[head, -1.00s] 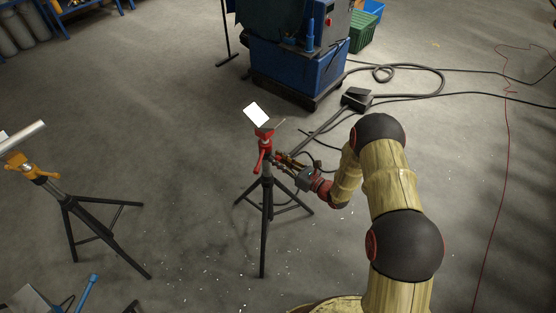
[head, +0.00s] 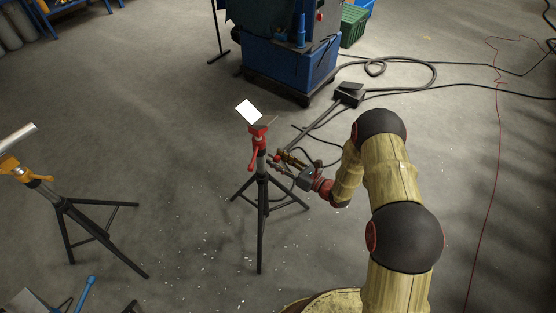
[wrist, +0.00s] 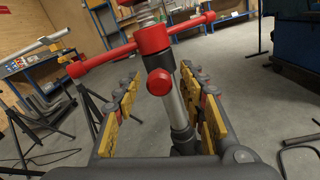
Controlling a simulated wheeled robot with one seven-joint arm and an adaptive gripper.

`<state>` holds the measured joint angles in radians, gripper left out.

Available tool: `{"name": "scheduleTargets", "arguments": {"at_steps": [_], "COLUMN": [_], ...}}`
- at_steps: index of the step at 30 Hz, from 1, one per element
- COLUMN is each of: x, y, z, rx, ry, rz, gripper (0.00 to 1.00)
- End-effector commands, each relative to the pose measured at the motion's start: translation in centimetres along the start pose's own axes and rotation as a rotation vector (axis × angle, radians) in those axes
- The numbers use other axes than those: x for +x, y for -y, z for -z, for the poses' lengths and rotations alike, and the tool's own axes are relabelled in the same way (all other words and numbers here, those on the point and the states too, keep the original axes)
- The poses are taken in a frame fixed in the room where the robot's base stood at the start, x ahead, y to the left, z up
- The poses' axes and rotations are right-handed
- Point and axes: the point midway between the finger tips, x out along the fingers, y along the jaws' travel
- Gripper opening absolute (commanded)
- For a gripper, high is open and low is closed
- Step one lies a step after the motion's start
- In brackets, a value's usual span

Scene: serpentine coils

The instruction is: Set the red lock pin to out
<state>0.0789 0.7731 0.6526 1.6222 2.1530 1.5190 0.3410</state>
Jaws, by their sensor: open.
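In the head view my gripper (head: 277,158) is just right of the post.
An orange-topped tripod stand (head: 62,205) is at the left. A blue machine (head: 290,65) stands behind, with a black pedal (head: 350,93) and hoses on the floor. A blue-handled item (head: 85,293) is at the bottom left. Floor around the red stand is mostly clear.

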Motion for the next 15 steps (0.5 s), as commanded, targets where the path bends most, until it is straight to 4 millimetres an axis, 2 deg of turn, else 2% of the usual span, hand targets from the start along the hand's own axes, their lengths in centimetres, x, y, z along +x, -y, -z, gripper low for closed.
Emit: {"name": "scheduleTargets", "arguments": {"at_steps": [8,11,15], "x": [-0.4,-1.6,-4.2], "y": [0.0,0.1,0.2], "z": [0.0,-0.1,0.0], "rx": [0.0,0.0,0.002], "ry": [0.0,0.0,0.0], "rz": [0.001,0.003,0.005], "gripper": [0.41,0.41,0.41]}}
